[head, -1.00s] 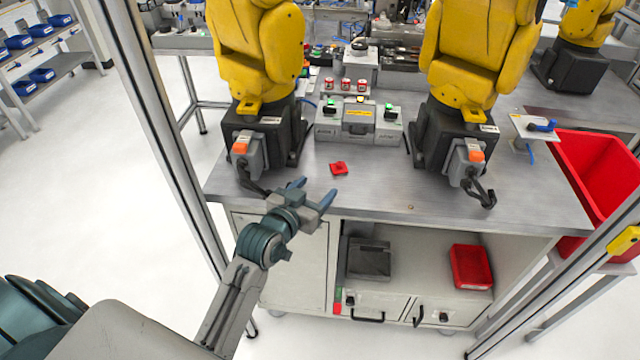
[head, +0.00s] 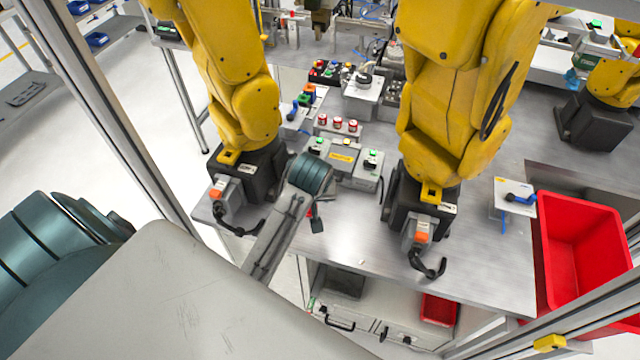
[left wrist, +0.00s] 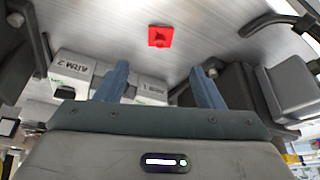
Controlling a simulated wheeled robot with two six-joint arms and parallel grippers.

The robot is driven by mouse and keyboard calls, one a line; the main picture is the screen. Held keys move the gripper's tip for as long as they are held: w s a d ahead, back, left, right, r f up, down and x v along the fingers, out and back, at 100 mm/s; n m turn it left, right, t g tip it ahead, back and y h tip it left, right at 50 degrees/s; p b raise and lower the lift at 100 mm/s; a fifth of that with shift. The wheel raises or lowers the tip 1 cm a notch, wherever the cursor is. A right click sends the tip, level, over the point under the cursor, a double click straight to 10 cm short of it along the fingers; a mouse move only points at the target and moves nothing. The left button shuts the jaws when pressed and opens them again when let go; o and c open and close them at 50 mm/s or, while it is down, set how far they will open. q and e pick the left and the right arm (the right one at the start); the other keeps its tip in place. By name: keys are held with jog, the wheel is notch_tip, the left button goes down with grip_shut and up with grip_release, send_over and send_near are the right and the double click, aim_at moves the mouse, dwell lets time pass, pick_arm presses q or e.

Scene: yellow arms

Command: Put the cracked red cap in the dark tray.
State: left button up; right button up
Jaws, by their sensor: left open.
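The red cap (left wrist: 160,36) lies on the grey metal table in the left wrist view, beyond my fingertips; any crack is too small to make out. A dark tray (head: 345,282) sits on the shelf below the table, partly covered by the tabletop edge. My right gripper is not in view.
Yellow robot arms (head: 235,85) (head: 455,110) stand on black bases either side. A grey control box (head: 345,160) and three red-and-white caps (head: 337,122) are behind. A red tray (head: 438,309) shares the shelf. A large red bin (head: 580,240) stands right.

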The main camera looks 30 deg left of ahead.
pick_arm(q)
jog(key=x, duration=0.3)
jog(key=shift+s+a+f+p, duration=0.2)
jog(key=shift+a+f+p, duration=0.15)
jog(key=shift+w+f, duration=0.3)
jog(key=shift+f, duration=0.2)
jog(key=p+x, duration=0.2)
jog(key=x, duration=0.2)
jog(key=shift+w+d+p, duration=0.1)
jog(key=shift+d+p, duration=0.05)
jog(key=shift+p, duration=0.15)
jog(key=shift+w+f, duration=0.15)
jog(key=shift+f, duration=0.3)
jog(key=c, duration=1.1)
jog(key=shift+r, duration=0.1)
